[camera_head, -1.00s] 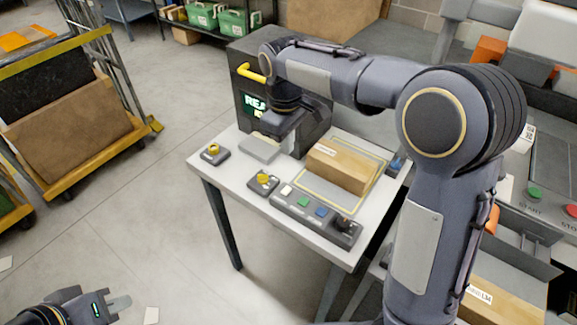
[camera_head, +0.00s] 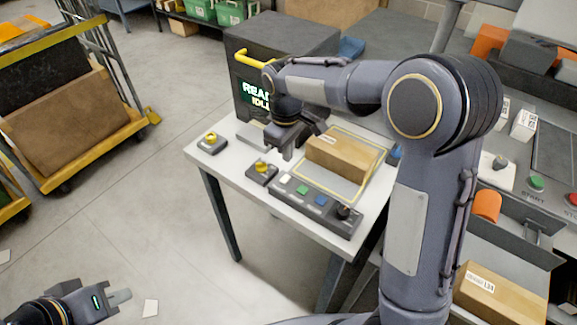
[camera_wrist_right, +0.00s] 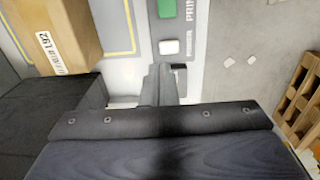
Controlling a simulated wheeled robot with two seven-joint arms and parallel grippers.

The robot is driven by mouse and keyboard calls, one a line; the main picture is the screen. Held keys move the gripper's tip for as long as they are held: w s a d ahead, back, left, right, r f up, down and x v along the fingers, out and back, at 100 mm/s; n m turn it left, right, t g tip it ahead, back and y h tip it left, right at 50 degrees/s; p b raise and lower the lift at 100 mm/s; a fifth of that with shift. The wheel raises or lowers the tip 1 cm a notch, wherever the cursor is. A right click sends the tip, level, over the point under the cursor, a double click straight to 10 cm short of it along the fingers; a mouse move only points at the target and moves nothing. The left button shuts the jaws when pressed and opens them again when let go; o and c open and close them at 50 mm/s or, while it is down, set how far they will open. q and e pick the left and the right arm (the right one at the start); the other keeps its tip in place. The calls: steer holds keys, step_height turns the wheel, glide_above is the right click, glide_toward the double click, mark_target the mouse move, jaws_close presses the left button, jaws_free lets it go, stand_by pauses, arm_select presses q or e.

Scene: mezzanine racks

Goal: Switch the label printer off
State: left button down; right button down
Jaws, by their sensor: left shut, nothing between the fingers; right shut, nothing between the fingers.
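The label printer (camera_head: 284,42) appears to be the dark box with a yellow handle at the back of the white table; its lit screen (camera_head: 256,93) reads "READY" and "IDLE", partly covered by my right arm. A grey panel (camera_head: 315,208) in front has white (camera_head: 285,179), green (camera_head: 302,190) and blue (camera_head: 321,201) buttons and a black knob (camera_head: 343,212). My right gripper (camera_head: 287,156) is shut and empty, pointing down behind the panel's left end. In the right wrist view, its fingers (camera_wrist_right: 160,82) are beside the white button (camera_wrist_right: 169,47). My left gripper (camera_head: 121,297) is shut over the floor.
A cardboard box (camera_head: 342,158) lies on the table within a yellow outline. Two small units with yellow knobs, one at the left edge (camera_head: 211,143) and one near the panel (camera_head: 262,171), flank the gripper's area. A loaded cart (camera_head: 70,165) stands left.

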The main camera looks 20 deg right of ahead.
mark_target(288, 176)
steer(key=shift+w+d+f+p, duration=0.1)
steer(key=shift+f+p, duration=0.2)
steer(key=shift+f, duration=2.85)
steer(key=shift+d+f, duration=0.1)
steer(key=shift+f, duration=0.15)
steer(key=shift+a+r, duration=0.1)
steer(key=shift+a, duration=0.1)
steer(key=shift+s+a+r, duration=0.2)
steer(key=shift+s+a, duration=0.25)
steer(key=shift+a, duration=0.05)
